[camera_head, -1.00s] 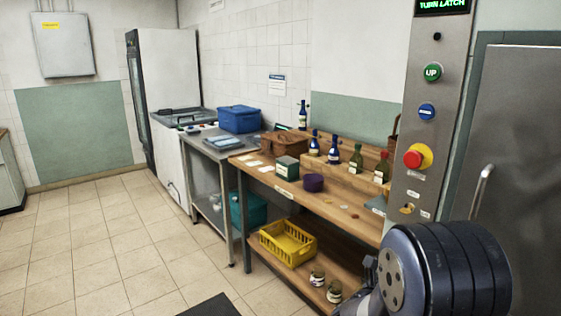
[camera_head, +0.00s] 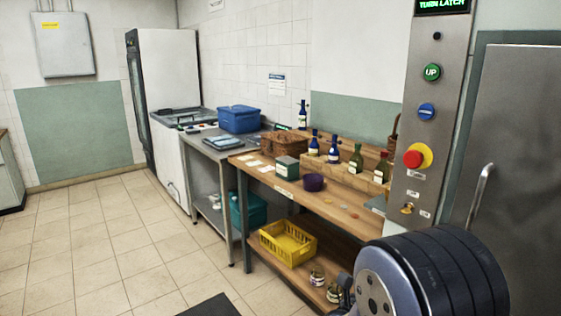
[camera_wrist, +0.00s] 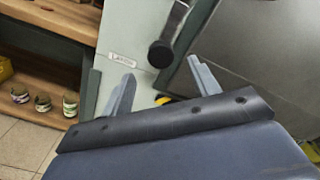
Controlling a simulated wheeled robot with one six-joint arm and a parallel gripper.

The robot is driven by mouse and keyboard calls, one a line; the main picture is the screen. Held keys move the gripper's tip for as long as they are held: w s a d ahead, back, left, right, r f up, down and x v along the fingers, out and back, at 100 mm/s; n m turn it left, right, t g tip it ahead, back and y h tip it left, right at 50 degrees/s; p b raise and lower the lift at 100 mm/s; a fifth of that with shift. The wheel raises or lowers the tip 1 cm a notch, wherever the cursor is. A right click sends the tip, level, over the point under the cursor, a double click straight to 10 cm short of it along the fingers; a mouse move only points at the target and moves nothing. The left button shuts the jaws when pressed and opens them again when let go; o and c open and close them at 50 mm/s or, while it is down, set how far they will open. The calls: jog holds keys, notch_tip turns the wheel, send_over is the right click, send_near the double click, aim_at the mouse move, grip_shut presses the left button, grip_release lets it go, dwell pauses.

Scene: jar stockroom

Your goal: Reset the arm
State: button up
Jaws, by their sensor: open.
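My gripper (camera_wrist: 162,82) shows in the wrist view with its two grey fingers spread apart and nothing between them. Beyond the fingers is a metal lever with a round black end (camera_wrist: 160,54), on a pale panel by a grey door. I cannot tell how far it is from the fingertips, but no contact shows. In the head view my arm's dark rounded joint fills the lower right, and the gripper itself cannot be made out there.
A control column (camera_head: 421,190) with several buttons stands beside a grey door (camera_head: 515,150) at the right. Tiled floor (camera_head: 110,240) at left is clear.

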jog(key=x, duration=0.8)
jog(key=shift+w+d, duration=0.1)
jog(key=shift+d, duration=0.25)
jog(key=shift+a+f+m+b, duration=0.15)
jog(key=shift+f+m+b, duration=0.15)
jog(key=shift+m+b, duration=0.6)
jog(key=shift+b, duration=0.3)
jog(key=m+b, duration=0.2)
jog(key=shift+m, duration=0.3)
jog(key=m+b, duration=0.4)
jog(key=shift+m+b, duration=0.3)
jog(key=shift+b, duration=0.05)
jog(key=m+b, duration=0.3)
jog(key=m, duration=0.1)
jog(key=m+b, duration=0.1)
jog(key=m, duration=0.2)
jog(key=m+b, duration=0.1)
jog(key=m, duration=0.1)
jog(key=shift+r+b, duration=0.25)
jog(key=shift+b, duration=0.1)
